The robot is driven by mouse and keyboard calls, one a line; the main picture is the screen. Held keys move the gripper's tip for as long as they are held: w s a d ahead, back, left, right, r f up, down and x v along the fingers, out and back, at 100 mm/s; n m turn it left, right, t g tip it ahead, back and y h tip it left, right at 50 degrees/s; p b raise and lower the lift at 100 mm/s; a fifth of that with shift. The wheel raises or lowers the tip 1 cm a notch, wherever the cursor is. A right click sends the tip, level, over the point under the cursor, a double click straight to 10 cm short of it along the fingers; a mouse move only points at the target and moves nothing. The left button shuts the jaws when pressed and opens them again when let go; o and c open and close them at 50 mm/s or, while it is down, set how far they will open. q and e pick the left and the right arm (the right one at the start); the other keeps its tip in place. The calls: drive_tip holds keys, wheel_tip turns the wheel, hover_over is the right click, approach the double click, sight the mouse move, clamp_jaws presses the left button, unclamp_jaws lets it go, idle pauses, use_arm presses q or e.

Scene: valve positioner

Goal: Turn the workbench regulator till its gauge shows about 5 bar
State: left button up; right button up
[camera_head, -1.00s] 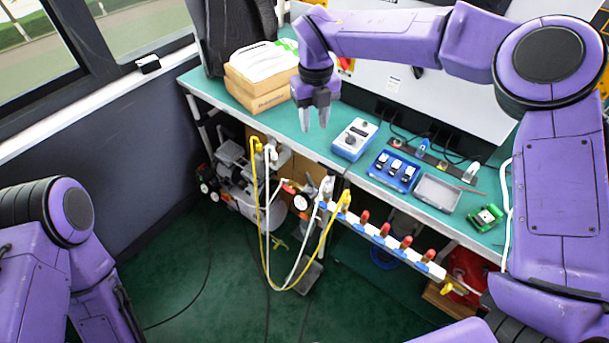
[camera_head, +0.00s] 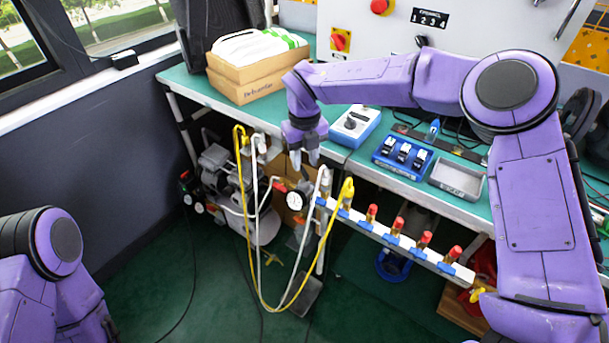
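A small regulator assembly with a round white gauge (camera_head: 294,200) and a red part (camera_head: 281,187) hangs just below the front edge of the workbench (camera_head: 345,157). The gauge reading is too small to make out. My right gripper (camera_head: 305,160) points down at the bench's front edge, above the gauge in the picture and apart from it. Its two fingers are apart with nothing between them. My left gripper is out of view; only part of my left arm shows at the lower left.
Yellow and white hoses (camera_head: 258,240) loop down beside the gauge. A manifold rail with red-capped valves (camera_head: 396,228) runs along the bench front to the right. A compressor (camera_head: 222,170) stands under the bench. Cardboard boxes (camera_head: 255,75) and a blue-white device (camera_head: 356,125) lie on top.

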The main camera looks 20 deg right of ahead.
sight(305, 171)
wheel_tip(305, 171, down, 5)
drive_tip(key=shift+f, duration=0.1)
clamp_jaws()
drive_tip(key=shift+m, duration=0.5)
unclamp_jaws()
